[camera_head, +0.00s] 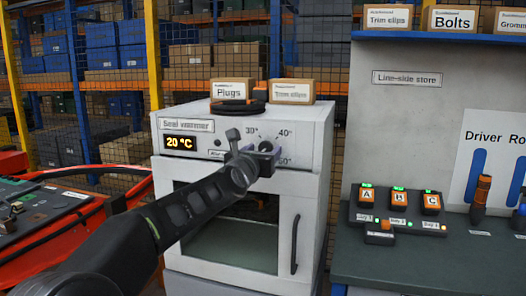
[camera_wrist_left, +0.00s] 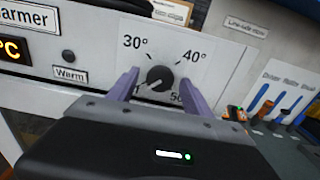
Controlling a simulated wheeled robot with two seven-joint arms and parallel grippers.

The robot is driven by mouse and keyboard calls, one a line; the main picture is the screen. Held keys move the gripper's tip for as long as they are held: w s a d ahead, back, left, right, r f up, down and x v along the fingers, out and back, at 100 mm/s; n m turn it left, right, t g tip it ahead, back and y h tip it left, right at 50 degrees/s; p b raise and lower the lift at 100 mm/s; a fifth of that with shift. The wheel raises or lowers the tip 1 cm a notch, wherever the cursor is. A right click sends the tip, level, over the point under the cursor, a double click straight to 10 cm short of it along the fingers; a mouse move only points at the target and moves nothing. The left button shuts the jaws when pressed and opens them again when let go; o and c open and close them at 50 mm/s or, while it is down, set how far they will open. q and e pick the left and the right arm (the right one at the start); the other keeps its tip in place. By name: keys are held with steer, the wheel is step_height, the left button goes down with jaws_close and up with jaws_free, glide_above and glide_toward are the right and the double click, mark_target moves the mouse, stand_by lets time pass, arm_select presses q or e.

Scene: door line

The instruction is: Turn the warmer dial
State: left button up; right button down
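The seal warmer (camera_head: 310,140) is a white cabinet with a display reading 20 °C. Its round dark dial (camera_wrist_left: 160,78) shows in the left wrist view, with 30°, 40° and a partly covered 50 marked around it. A white line on the dial points to the lower left. In the head view my gripper partly covers the dial (camera_head: 265,146). My left gripper (camera_wrist_left: 158,76) is open, one finger on each side of the dial, with gaps visible between. It also shows at the warmer's front in the head view (camera_head: 256,159). My right gripper is not in view.
Boxes marked Plugs (camera_head: 233,90) and Trim clips (camera_head: 292,91) stand on the warmer. A vertical door handle (camera_head: 295,244) is below the dial. A green-topped bench (camera_head: 440,262) with lit A, B, C units stands right.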

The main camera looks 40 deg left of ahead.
arm_select(q)
jaws_close()
stand_by(0.4)
